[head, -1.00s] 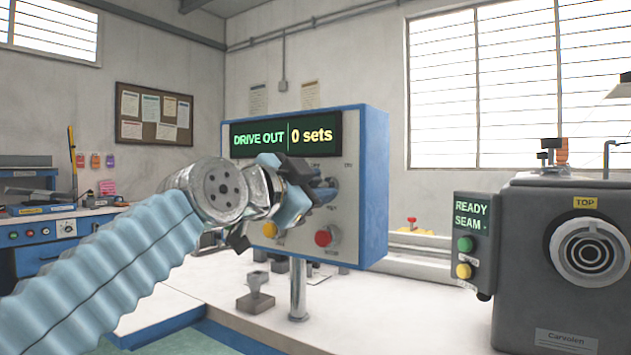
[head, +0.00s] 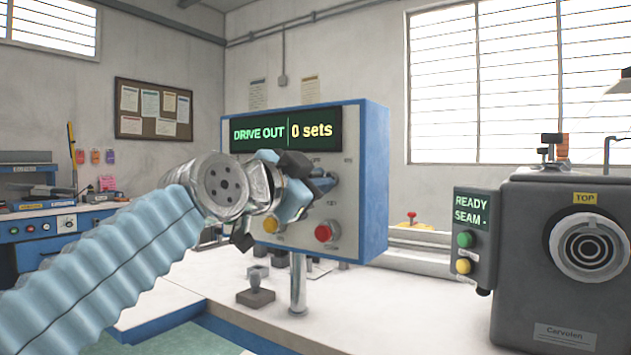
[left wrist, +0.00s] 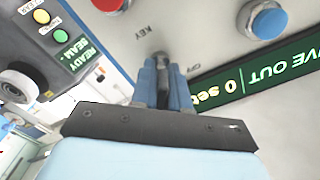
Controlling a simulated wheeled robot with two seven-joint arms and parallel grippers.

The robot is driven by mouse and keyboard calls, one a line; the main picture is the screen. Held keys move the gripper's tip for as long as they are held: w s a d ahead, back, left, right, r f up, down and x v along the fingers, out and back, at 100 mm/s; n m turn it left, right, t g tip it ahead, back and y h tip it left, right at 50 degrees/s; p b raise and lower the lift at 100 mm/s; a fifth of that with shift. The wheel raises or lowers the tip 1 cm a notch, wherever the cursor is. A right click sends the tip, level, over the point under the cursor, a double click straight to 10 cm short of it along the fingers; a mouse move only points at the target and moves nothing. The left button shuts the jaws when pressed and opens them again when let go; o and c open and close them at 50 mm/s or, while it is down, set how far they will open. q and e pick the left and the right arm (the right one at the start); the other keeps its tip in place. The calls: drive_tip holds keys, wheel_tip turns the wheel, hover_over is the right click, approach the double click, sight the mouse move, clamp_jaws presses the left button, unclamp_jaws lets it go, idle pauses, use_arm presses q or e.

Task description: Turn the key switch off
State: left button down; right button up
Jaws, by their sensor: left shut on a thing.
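A blue control box (head: 374,200) on a post carries a display (head: 288,131) reading "DRIVE OUT 0 sets". My left gripper (head: 322,186) is at the front panel of the box in the head view and hides part of it. In the left wrist view the fingers (left wrist: 163,85) are shut on the dark key switch (left wrist: 161,60), beside the panel labels "KEY" and "OFF". The fingers cover most of the key, so its exact angle is hard to tell. My right gripper is not in view.
A yellow button (head: 270,225) and a red button (head: 323,233) sit low on the panel. A grey machine (head: 540,300) with a "READY SEAM" panel (head: 471,213) stands at the right. The white table (head: 400,310) is mostly clear between them.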

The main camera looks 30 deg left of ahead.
use_arm(q)
drive_tip(key=n, duration=0.4)
drive_tip(key=shift+p, duration=0.3)
drive_tip(key=n, duration=0.4)
drive_tip(key=shift+n+p, duration=0.4)
drive_tip(key=n+p, duration=0.1)
drive_tip(key=n, duration=0.3)
drive_tip(key=shift+n+p, duration=0.4)
drive_tip(key=shift+n, duration=1.7)
drive_tip(key=c, duration=1.2)
unclamp_jaws()
drive_tip(key=shift+c, duration=0.2)
